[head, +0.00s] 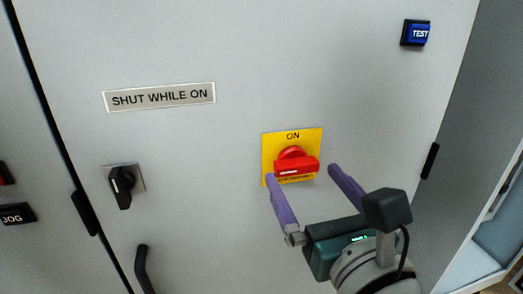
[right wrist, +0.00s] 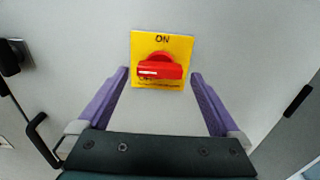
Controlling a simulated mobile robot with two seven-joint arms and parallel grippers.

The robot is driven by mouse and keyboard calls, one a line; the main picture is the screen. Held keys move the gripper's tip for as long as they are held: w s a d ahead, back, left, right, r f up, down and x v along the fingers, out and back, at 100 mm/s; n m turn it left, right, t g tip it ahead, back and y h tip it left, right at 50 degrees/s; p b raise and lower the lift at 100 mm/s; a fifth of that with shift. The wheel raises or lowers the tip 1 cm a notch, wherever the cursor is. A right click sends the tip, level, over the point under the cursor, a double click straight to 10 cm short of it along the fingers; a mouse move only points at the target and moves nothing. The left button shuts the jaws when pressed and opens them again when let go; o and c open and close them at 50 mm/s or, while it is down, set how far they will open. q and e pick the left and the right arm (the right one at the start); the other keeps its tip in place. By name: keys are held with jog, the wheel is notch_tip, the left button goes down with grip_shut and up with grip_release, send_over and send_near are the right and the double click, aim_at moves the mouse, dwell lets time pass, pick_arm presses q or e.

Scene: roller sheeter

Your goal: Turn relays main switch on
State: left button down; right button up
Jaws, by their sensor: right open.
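The main switch is a red rotary handle (head: 297,164) on a yellow plate (head: 312,137) marked ON, fixed to a light grey cabinet door. The red handle lies roughly horizontal across the plate. In the right wrist view the red handle (right wrist: 160,69) and the yellow plate (right wrist: 184,45) sit centred beyond the fingers. My right gripper (head: 300,178) is open, with its two purple fingers spread to either side of the switch, just below it in the picture. Nothing is between the fingers; contact with the plate or door cannot be told. My left gripper is not in view.
A black rotary knob (head: 122,186) is on the door at left, under a SHUT WHILE ON label (head: 160,97). A black door handle (head: 143,268) juts out at lower left. A blue TEST button (head: 418,33) is at upper right. The door around the switch is flat and clear.

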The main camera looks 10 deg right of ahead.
jog(key=shift+w, duration=1.1)
jog(key=shift+c, duration=0.2)
jog(key=c, duration=1.2)
